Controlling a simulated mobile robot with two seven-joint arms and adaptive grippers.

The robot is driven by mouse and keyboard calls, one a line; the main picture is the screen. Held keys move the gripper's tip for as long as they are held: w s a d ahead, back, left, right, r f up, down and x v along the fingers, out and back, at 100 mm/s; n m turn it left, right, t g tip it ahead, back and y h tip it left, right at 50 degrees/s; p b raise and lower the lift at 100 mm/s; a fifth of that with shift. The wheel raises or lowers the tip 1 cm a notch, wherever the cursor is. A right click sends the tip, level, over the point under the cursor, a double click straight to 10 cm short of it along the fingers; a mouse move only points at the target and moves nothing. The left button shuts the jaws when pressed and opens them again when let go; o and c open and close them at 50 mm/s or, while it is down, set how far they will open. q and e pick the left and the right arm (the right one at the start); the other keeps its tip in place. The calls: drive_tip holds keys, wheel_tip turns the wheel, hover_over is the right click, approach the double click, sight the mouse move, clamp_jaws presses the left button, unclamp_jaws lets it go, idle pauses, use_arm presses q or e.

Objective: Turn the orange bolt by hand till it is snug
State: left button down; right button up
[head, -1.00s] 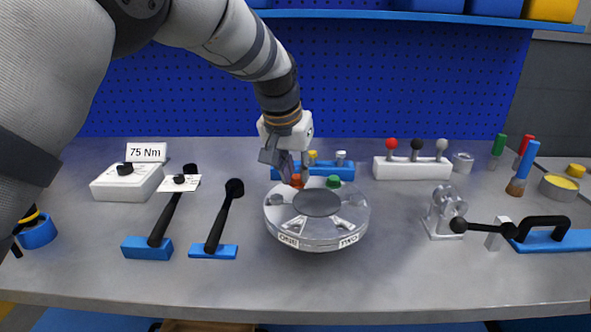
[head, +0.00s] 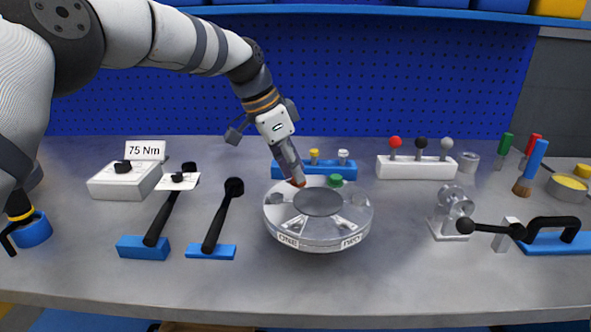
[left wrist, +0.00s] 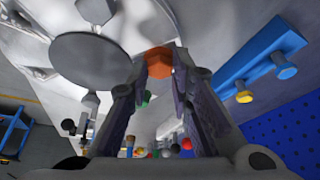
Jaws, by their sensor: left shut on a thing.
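The silver flanged shell (head: 318,235) stands in the middle of the table, with labels on its front. The orange bolt (head: 299,183) is at its back left rim, mostly covered by my left gripper (head: 297,180). In the left wrist view the orange bolt head (left wrist: 159,62) sits between the fingertips, and the gripper is shut on it. The left gripper leans, its wrist up and to the left of the bolt. A green bolt (head: 336,180) is on the rim to the right. How deep the orange bolt sits cannot be seen. My right gripper is not in view.
A blue block (head: 285,170) with yellow and white bolts stands just behind the shell. Two black-handled tools on blue stands (head: 212,252) lie to the left, near a white box (head: 120,182) marked 75 Nm. A metal fixture (head: 452,215) stands to the right.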

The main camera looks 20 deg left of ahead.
use_arm(q)
drive_tip(key=m, duration=0.1)
drive_tip(key=m+b, duration=0.1)
drive_tip(key=m+g, duration=0.1)
drive_tip(key=shift+w+a+f+h+b, duration=0.1)
drive_tip(key=shift+w+h+b, duration=0.15)
drive_tip(key=shift+h+b, duration=0.15)
drive_tip(key=shift+m, duration=0.7)
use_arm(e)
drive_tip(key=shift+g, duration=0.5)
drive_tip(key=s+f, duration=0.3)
use_arm(q)
drive_tip(key=shift+g, duration=0.3)
drive_tip(key=shift+r+b, duration=0.3)
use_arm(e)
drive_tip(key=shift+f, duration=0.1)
use_arm(q)
drive_tip(key=c, duration=1.5)
unclamp_jaws()
drive_tip(key=shift+o, duration=0.3)
drive_tip(key=shift+f, duration=0.1)
drive_tip(key=v, duration=0.7)
drive_tip(key=shift+r, duration=0.25)
drive_tip(key=shift+a, duration=0.15)
